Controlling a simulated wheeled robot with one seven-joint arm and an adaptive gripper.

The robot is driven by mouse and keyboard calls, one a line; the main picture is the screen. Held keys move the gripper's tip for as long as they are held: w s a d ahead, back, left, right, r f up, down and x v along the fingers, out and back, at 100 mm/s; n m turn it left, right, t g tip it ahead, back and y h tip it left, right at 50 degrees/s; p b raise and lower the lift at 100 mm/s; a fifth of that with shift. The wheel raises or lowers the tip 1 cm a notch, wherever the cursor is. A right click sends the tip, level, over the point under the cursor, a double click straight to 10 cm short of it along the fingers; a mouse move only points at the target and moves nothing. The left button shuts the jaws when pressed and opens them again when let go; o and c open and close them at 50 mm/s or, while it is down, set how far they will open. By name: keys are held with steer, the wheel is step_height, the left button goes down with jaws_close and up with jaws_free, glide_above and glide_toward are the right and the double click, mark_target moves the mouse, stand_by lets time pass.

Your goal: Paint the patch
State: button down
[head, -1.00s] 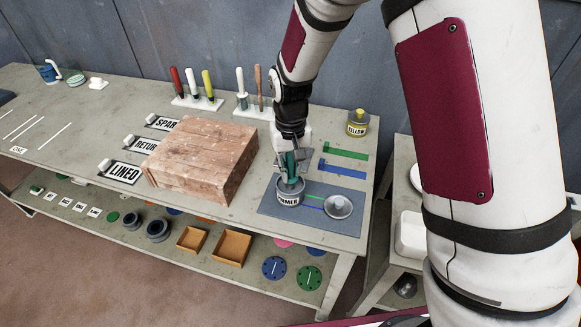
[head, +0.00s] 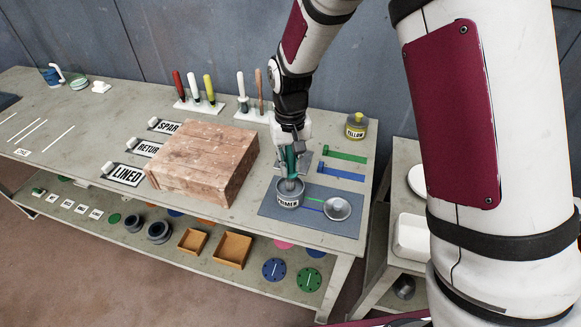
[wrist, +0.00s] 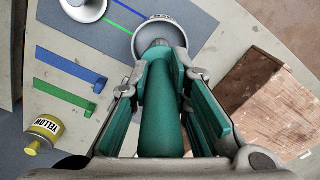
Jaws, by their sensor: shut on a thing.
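My gripper (head: 291,160) is shut on a green-handled brush (wrist: 160,110), pointing down. The brush's grey tip is at the mouth of the grey primer tin (head: 289,198), overlapping it in both views; I cannot tell how deep it is. The tin stands open on a blue-grey mat (head: 320,227), and also shows in the wrist view (wrist: 140,42). A round metal lid or dish (head: 337,208) lies to its right on the mat. I cannot make out a patch with certainty.
A reddish wooden block (head: 200,160) stands just left of the mat. A yellow-labelled jar (head: 356,126) and green (head: 345,156) and blue (head: 340,172) strips lie behind. Two racks of upright tools (head: 196,102) stand at the back. The table's left part is mostly clear.

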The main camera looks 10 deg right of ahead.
mark_target(291, 151)
steer(key=shift+r+p, duration=0.55)
steer(key=shift+r, duration=1.35)
steer(key=w+d+f, duration=0.2)
steer(key=d, duration=0.4)
steer(key=w+d+f+m, duration=0.1)
steer(key=w+d+f, duration=0.1)
steer(key=d, duration=0.5)
steer(key=shift+w+d+m, duration=0.25)
steer(key=shift+w+m, duration=0.05)
steer(key=shift+w, duration=0.35)
